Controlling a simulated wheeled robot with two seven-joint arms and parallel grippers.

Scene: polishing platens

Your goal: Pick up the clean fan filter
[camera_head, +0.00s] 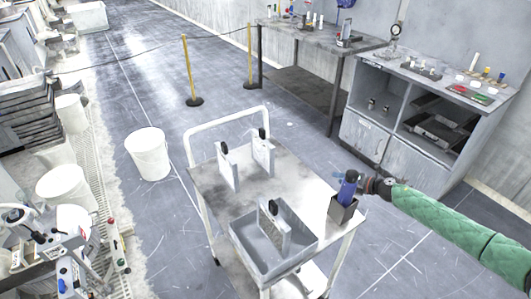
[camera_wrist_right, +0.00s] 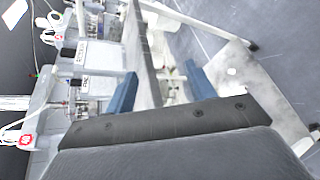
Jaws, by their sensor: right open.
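Three flat panels with black knobs on top, which look like the fan filters, stand upright on a cart. One panel (camera_head: 228,172) is at the cart's back left and another (camera_head: 264,157) is beside it to the right. A third panel (camera_head: 279,238) stands in a grey tray (camera_head: 248,262) at the front. I cannot tell which one is clean. My right gripper (camera_head: 347,187) is at the cart's right edge, apart from the panels. In the right wrist view its two blue fingers (camera_wrist_right: 161,88) are spread. My left gripper is out of view.
The cart (camera_head: 204,186) has a white handle rail at the back. A dark square holder (camera_head: 343,213) is at its right corner, just below my right gripper. A white bucket (camera_head: 150,156) stands left of the cart. A cabinet (camera_head: 385,147) stands behind right. Floor between is clear.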

